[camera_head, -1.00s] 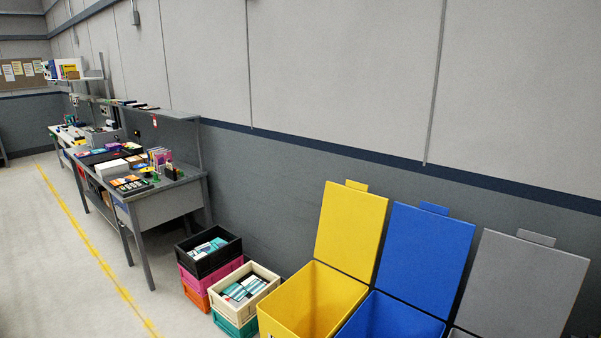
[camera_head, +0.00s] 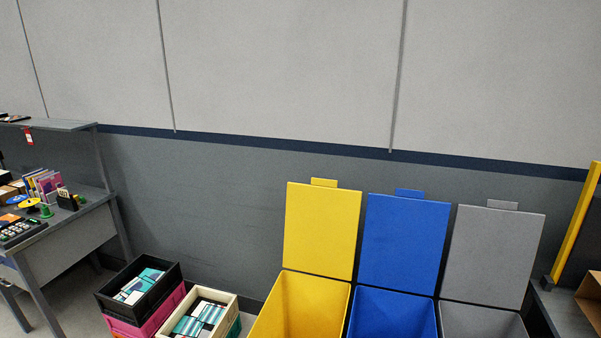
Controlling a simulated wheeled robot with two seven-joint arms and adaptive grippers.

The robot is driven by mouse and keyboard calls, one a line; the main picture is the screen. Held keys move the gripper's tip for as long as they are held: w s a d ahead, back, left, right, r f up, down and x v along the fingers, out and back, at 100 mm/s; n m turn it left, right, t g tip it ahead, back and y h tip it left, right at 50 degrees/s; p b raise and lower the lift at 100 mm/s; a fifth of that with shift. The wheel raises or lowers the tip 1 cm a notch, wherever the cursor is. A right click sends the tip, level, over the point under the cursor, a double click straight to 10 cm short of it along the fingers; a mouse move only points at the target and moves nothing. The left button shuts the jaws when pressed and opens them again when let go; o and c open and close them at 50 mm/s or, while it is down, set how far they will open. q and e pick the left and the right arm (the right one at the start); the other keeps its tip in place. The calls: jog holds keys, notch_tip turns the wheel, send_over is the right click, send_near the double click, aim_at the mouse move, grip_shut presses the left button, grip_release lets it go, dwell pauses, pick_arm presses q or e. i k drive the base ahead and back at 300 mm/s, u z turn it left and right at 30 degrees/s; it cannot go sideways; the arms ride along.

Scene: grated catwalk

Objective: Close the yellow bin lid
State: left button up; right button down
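The yellow bin (camera_head: 301,305) stands at the bottom middle of the head view, in front of the wall. Its yellow lid (camera_head: 321,232) is open, raised upright at the back with a small tab (camera_head: 324,182) on its top edge. The bin's front and base are cut off by the picture's lower edge. Neither of my grippers shows in the view.
A blue bin (camera_head: 392,312) and a grey bin (camera_head: 483,320), lids also raised, stand right of the yellow one. Stacked crates (camera_head: 232,302) with packets stand to its left. A workbench (camera_head: 75,232) is at far left, and a yellow post (camera_head: 575,225) at far right.

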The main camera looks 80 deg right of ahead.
aim_at(322, 219)
jog(key=z, duration=0.4)
jog(key=i, duration=0.8)
jog(key=z, duration=0.75)
